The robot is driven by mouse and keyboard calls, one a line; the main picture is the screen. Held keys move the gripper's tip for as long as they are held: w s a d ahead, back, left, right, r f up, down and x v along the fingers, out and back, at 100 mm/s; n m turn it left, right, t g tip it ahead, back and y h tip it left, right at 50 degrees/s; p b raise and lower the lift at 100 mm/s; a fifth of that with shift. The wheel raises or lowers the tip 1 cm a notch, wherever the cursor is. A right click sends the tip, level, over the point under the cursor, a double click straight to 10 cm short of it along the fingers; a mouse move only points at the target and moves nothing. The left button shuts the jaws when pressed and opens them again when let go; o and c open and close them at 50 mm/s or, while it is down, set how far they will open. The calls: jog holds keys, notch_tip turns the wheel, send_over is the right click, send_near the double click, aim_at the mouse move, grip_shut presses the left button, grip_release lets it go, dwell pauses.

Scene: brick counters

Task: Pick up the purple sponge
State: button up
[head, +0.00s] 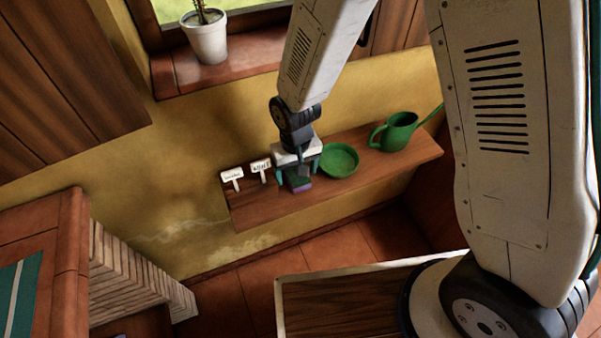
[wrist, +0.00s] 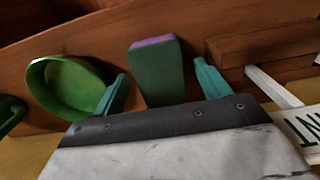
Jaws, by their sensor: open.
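The purple sponge (wrist: 153,42) stands on the wooden shelf between my fingertips in the wrist view. Its purple shows along one edge, and its broad side facing the camera is dark green. In the head view the sponge (head: 301,188) shows as a small purple patch below my gripper. My gripper (head: 296,174) is over the shelf with its teal fingers apart. In the wrist view my gripper (wrist: 160,80) has one finger on either side of the sponge, with gaps visible. I cannot tell how deep the fingers reach around it.
A green bowl (head: 340,159) sits close to the right of my gripper, and a green watering can (head: 398,131) is farther right on the shelf (head: 380,167). White label signs (head: 261,166) stand to the left. A potted plant (head: 206,40) is on the sill above.

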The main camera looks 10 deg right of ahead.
jog(key=shift+f, duration=0.25)
jog(key=c, duration=1.1)
jog(key=shift+r, duration=0.1)
